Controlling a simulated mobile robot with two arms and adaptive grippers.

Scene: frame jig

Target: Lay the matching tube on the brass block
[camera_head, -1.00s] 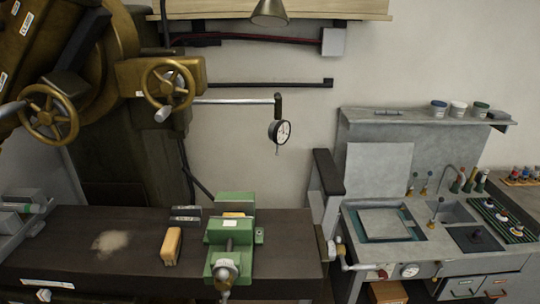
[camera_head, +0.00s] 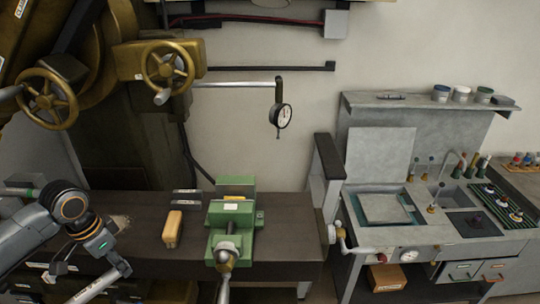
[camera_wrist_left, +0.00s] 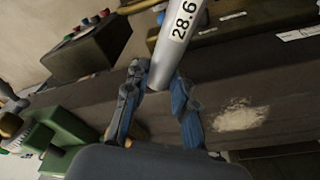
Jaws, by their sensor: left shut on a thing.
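My left gripper (camera_head: 72,260) is shut on a silver tube (camera_head: 103,284) in front of the bench's left part. In the left wrist view, the tube (camera_wrist_left: 174,50) slants up from between the blue-grey fingers (camera_wrist_left: 160,98) and bears a label reading 28.6. A small yellowish piece (camera_head: 232,198) with a white label sits at the jaws of the green vise (camera_head: 216,219); it may be the brass block, but its shape is unclear. The tube is well left of the vise and apart from it. My right gripper is out of view.
A tan block (camera_head: 172,229) lies on the dark bench (camera_head: 145,262) just left of the vise, with two thin grey bars (camera_head: 185,198) behind it. A dial gauge (camera_head: 281,116) hangs above. A sink unit (camera_head: 440,232) stands at the right.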

